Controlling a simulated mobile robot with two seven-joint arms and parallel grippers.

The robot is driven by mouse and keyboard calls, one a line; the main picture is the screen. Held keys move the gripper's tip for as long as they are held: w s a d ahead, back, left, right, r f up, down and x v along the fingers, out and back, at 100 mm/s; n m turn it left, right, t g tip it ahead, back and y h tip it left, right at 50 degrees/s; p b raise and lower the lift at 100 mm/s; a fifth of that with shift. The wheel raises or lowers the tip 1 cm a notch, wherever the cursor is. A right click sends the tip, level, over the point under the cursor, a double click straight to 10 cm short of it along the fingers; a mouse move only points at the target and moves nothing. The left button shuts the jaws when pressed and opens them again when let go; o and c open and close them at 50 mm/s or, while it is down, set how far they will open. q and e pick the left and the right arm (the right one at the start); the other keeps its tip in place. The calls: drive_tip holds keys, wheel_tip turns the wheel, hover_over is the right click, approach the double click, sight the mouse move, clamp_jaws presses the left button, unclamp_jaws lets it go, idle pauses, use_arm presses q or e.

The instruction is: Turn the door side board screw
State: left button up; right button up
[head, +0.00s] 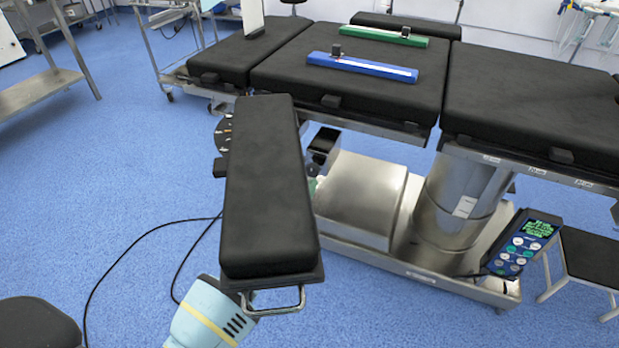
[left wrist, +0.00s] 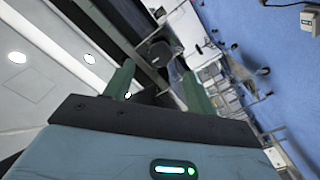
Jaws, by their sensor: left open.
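The side board (head: 265,185) is a long black pad jutting from the near side of the operating table (head: 350,90) toward me. A small black block (head: 220,168) and a dark disc with pale marks (head: 223,133) show at its left edge. I cannot tell which part is the screw. A pale blue arm part of mine with a yellow band (head: 210,315) is below the board's near end; the board hides what lies beyond it. In the left wrist view my left gripper (left wrist: 157,72) has two green fingers spread apart, with no held object visible. My right gripper is not in view.
A metal loop handle (head: 275,305) is at the board's near end. A control pendant (head: 526,243) hangs at the right by the table's metal base (head: 365,195). A black cable (head: 125,255) lies on the blue floor; floor left of the board is mostly clear.

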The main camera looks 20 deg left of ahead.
sight(311, 173)
use_arm(q)
drive_tip(key=w, duration=0.4)
drive_tip(key=shift+f+b, duration=0.1)
drive_tip(key=shift+b, duration=0.25)
drive_tip(key=shift+w, duration=0.85)
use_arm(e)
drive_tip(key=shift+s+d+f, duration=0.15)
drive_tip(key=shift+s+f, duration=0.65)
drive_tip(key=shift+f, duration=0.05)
use_arm(q)
drive_tip(key=shift+c, duration=0.4)
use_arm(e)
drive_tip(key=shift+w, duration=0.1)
use_arm(q)
drive_tip(key=c, duration=0.9)
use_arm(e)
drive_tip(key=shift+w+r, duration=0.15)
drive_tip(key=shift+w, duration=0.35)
